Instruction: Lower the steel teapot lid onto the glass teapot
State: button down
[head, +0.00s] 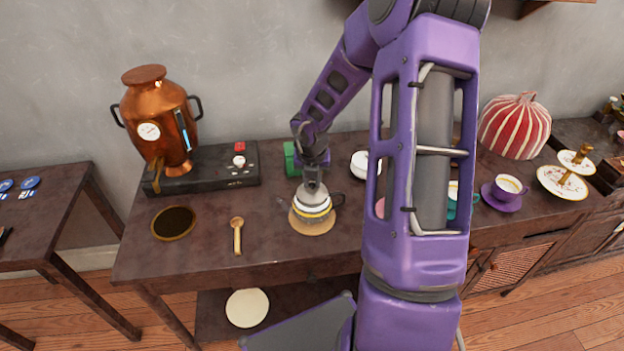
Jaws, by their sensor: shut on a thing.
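The glass teapot (299,219) stands on a round tan mat (311,231) near the middle of the dark wooden table, with its spout to the left and handle to the right. My gripper (313,185) is directly above it, pointing down, and is shut on the steel teapot lid (313,198). The lid is at the teapot's mouth. I cannot tell whether it rests on the rim or hangs just above it. The fingertips are small in this view.
A copper urn (158,115) stands on a black base at the back left. A wooden spoon (237,235) and a dark round dish (173,223) lie left of the teapot. A green box (291,158) and a white pot (361,165) stand behind it. My arm hides the table to the right.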

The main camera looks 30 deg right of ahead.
jog(key=shift+c, duration=0.6)
grip_release()
jog(key=shift+r, duration=0.15)
jog(key=shift+r, duration=3.35)
